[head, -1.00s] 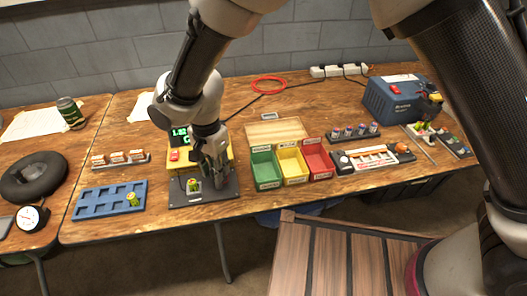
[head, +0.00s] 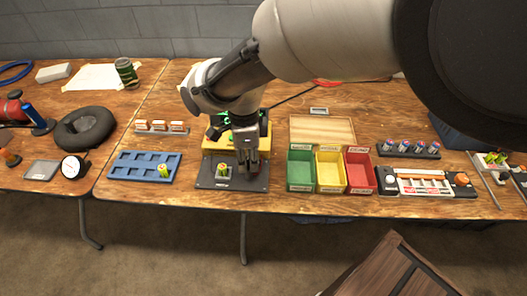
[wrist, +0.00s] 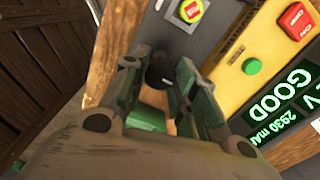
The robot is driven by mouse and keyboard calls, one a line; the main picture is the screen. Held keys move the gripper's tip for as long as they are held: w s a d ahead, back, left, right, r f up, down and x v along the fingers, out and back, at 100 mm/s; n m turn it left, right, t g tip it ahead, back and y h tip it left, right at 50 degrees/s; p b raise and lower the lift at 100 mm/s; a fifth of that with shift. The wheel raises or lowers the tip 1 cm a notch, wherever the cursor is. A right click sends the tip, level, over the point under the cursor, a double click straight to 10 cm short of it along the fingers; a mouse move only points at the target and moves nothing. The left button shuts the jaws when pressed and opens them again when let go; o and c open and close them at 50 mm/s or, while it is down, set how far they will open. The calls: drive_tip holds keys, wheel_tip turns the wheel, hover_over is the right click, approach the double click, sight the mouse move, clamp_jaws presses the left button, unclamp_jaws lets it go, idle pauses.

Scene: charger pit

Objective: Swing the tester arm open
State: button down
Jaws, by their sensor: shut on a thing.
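The tester has a yellow body (head: 214,143) and a dark base plate (head: 236,184). A yellow-green cell (head: 222,170) sits in its holder; the cell's end also shows in the wrist view (wrist: 190,11). In the wrist view the green display (wrist: 292,97) reads "GOOD" and "2930 mAh". My gripper (head: 248,168) is low over the right part of the base plate. In the wrist view its fingers (wrist: 158,88) are closed around a dark round knob, the tester arm's handle (wrist: 160,73). The rest of the tester arm is mostly hidden by my gripper.
Green (head: 300,172), yellow (head: 329,173) and red (head: 360,174) bins stand close to the right of the tester. A blue tray (head: 133,166) with one cell is to the left. The table's front edge is just before the tester.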

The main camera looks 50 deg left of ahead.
drive_tip(key=shift+w, duration=0.2)
drive_tip(key=c, duration=1.1)
unclamp_jaws()
drive_tip(key=shift+r, duration=0.1)
wheel_tip(320, 180, up, 12)
